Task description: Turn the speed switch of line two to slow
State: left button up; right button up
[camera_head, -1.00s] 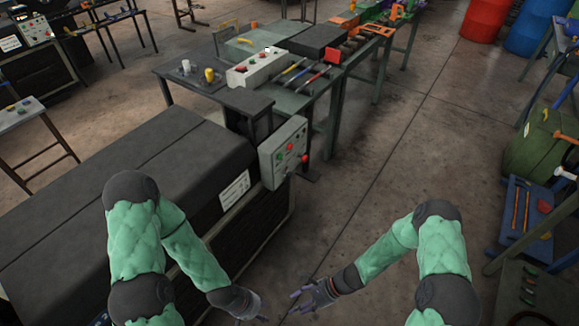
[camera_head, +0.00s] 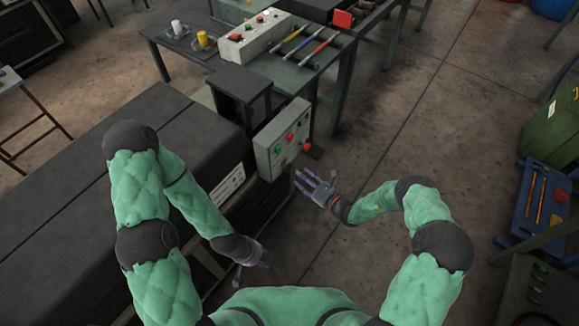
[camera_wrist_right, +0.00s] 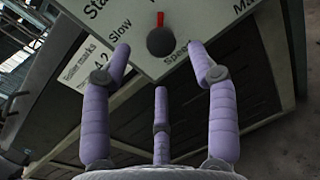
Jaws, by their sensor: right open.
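A light grey control box (camera_head: 263,152) with green and red buttons is fixed at the end of the dark machine. In the right wrist view its panel (camera_wrist_right: 215,22) carries a round dark knob (camera_wrist_right: 162,43) with a red mark at its upper edge. The word "Slow" stands left of the knob and "Speed" just below it. My right gripper (camera_head: 306,184) is open and empty, just right of and below the box. Its purple fingers (camera_wrist_right: 160,75) spread below the knob without visibly touching it. My left gripper (camera_head: 261,257) is low beside the machine; its finger state is unclear.
The dark machine (camera_head: 85,215) fills the left side. A table behind holds a white button box (camera_head: 252,38) and several coloured-handled tools (camera_head: 310,45). The floor between is clear.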

aim_at(291, 168)
jog(key=b+x, duration=0.1)
jog(key=x, duration=0.6)
jog(key=c, duration=1.1)
